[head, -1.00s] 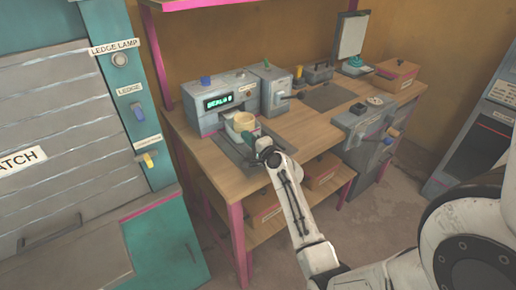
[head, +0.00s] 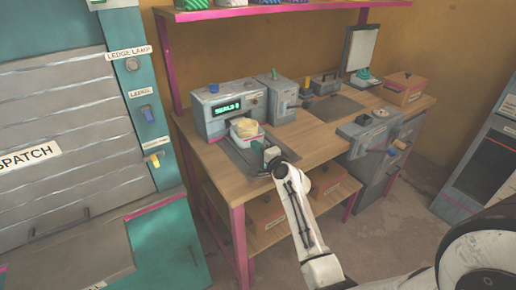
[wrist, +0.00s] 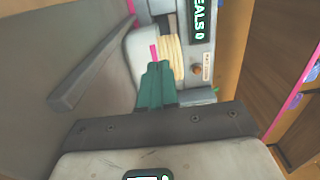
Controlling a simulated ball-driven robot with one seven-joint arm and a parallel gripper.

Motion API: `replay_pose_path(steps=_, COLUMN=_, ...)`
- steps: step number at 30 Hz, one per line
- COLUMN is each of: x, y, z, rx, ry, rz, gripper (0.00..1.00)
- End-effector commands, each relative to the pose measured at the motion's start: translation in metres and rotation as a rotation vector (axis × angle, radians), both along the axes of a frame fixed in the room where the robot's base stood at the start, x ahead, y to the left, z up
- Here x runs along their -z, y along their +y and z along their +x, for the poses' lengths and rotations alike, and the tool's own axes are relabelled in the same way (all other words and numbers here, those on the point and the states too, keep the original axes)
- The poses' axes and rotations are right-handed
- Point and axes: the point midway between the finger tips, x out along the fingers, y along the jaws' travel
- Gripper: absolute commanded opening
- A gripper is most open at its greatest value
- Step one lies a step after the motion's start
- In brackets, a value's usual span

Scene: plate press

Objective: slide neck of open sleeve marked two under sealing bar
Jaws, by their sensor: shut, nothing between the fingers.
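The sealing machine (head: 222,105) is a grey box with a green display reading "SEALS 0", at the back left of the bench. A pale yellow ribbed bundle (head: 246,127), seemingly in the open sleeve, sits at its front. It also shows in the wrist view as cream ribs (wrist: 172,52) beside a pink strip (wrist: 154,52). No number is readable on it, and the neck and sealing bar cannot be made out. My gripper (head: 269,153) is shut and empty just in front of the bundle. Its green fingers (wrist: 155,82) point toward the bundle; contact is unclear.
A second grey device (head: 283,97) stands right of the machine. A dark mat (head: 335,106), a cardboard box (head: 402,88) and a grey cabinet (head: 367,135) are farther right. The front bench top (head: 305,145) has bare wood. A pink-edged shelf (head: 260,12) hangs above.

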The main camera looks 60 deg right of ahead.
Motion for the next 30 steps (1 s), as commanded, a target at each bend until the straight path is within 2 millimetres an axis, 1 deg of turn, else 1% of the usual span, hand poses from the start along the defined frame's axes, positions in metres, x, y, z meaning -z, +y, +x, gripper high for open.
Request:
replay_pose_path(steps=8, x=0.002, y=0.016, z=-0.029, rx=0.003, ry=0.000, rz=0.001, gripper=0.00)
replay_pose_path(steps=18, x=0.002, y=0.043, z=-0.073, rx=0.003, ry=0.001, rz=0.001, gripper=0.00)
replay_pose_path(steps=24, x=0.000, y=0.050, z=-0.086, rx=0.003, ry=-0.001, rz=-0.001, gripper=0.00)
replay_pose_path(steps=30, x=0.000, y=0.051, z=-0.087, rx=0.003, ry=-0.001, rz=0.000, gripper=0.00)
